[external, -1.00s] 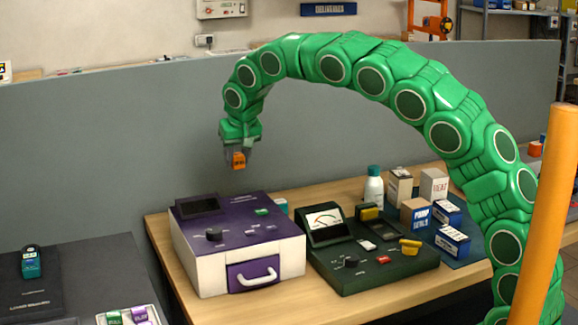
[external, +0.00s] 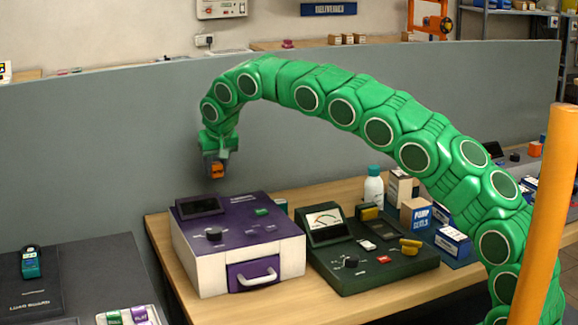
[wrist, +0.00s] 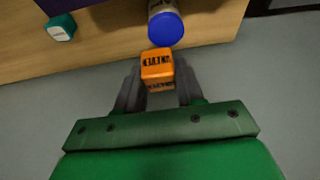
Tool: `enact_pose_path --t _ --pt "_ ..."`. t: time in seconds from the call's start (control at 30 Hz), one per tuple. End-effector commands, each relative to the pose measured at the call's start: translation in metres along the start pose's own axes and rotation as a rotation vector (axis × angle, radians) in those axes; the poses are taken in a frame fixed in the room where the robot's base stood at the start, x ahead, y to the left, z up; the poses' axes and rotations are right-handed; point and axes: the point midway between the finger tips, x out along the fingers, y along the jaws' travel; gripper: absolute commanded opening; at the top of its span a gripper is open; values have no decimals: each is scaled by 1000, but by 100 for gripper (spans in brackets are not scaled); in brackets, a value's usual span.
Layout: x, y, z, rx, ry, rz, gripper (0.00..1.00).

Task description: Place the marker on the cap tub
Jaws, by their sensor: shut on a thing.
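The marker looks to be a small orange block (external: 217,171) with dark lettering; in the wrist view the block (wrist: 157,65) sits between my fingers. My gripper (external: 215,163) is shut on it and holds it in the air, above and behind the purple-and-white device. In the wrist view my gripper (wrist: 157,82) has a finger on each side of the block. A tub with a round blue lid (wrist: 166,28), probably the cap tub, stands near the table edge just beyond the block. I cannot make this tub out in the external view.
The purple-and-white device (external: 238,250) stands on the wooden table (external: 330,291). A green meter unit (external: 375,262), a white bottle (external: 373,188) and several small boxes are to its right. A teal item (wrist: 61,28) lies left of the tub. A grey partition (external: 100,150) stands behind.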

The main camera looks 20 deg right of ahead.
Motion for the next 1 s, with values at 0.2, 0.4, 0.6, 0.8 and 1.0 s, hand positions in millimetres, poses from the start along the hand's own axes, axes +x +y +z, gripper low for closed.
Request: enact_pose_path --t 0.2,0.4,0.6,0.8,1.0 --pt "25 -6 -5 0 -3 1 9" --pt "36 -10 -10 0 2 -1 9" --pt "42 -11 -11 0 -1 1 9" --pt "46 -12 -11 0 -2 1 9" --pt "53 -13 -12 0 -2 2 9"
